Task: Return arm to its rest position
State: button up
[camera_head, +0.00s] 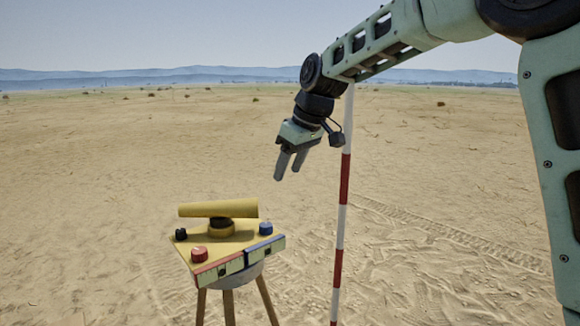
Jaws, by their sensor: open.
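My gripper (291,166) hangs in the air at the end of my arm, pointing down and slightly left. Its two fingers are apart, with nothing between them. It is above and to the right of a yellow instrument on a tripod and does not touch it. My arm reaches in from the upper right, bent at the elbow.
The yellow instrument (238,245) has a horizontal tube, red and blue knobs, and a tripod (228,306) with wooden legs. A red and white striped pole (344,178) stands upright close to my gripper, partly behind my arm. Open sandy ground (90,200) lies around.

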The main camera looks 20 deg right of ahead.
jog(key=s+a+f+g, duration=0.1)
jog(key=s+a+f, duration=0.4)
jog(key=s, duration=0.4)
jog(key=s+a+f+g, duration=0.1)
jog(key=s+a+f, duration=0.2)
jog(key=s+a, duration=0.5)
jog(key=s+d+f+g+h, duration=0.1)
jog(key=s+f, duration=0.2)
jog(key=s, duration=0.6)
jog(key=s+d+f+n+h, duration=0.1)
jog(key=s+f, duration=0.3)
jog(key=s, duration=0.6)
jog(key=shift+s+d+g, duration=0.3)
jog(key=shift+g, duration=0.1)
